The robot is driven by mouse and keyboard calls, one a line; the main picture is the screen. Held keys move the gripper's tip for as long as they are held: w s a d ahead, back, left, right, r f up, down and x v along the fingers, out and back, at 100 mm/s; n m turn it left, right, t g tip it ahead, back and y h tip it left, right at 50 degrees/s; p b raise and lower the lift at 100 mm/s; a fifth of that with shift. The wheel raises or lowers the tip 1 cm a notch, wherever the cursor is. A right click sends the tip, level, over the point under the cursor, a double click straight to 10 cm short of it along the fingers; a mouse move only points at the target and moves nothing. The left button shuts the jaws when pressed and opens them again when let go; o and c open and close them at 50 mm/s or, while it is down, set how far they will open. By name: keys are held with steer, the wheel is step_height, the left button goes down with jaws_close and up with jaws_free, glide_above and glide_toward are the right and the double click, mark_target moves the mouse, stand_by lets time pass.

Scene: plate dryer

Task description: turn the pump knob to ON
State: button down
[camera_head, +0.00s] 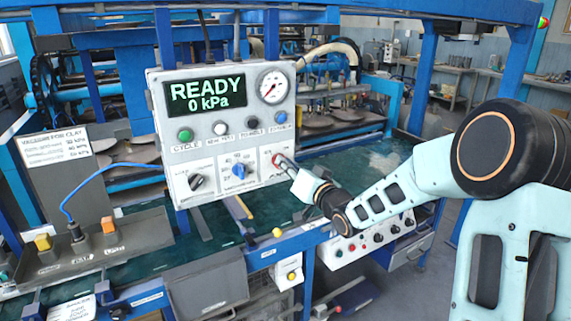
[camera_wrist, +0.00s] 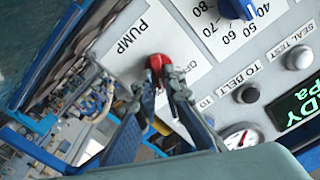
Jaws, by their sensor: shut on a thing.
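The red pump knob (camera_head: 277,159) is at the right end of the lower row on the grey control panel (camera_head: 213,212). In the wrist view, the red knob (camera_wrist: 157,62) sits beside the word PUMP, with a small, partly covered label close to its right. My gripper (camera_head: 287,165) reaches in from the right in the head view. In the wrist view, my gripper (camera_wrist: 164,88) has its two fingers closed on either side of the knob. The fingers hide part of the knob, so its pointing direction cannot be told.
A blue knob (camera_head: 241,170) and a black knob (camera_head: 196,182) sit left of the pump knob. Several push buttons, a gauge (camera_head: 273,87) and a display (camera_head: 207,94) reading READY, 0 kPa are above. A lower control box (camera_head: 340,254) stands below my arm.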

steer(key=shift+d+m+p, duration=0.1)
steer(key=shift+m+p, duration=0.25)
steer(key=shift+m, duration=1.35)
steer(key=shift+f, duration=0.1)
steer(key=c, duration=2)
jaws_free()
steer(key=v, duration=1.2)
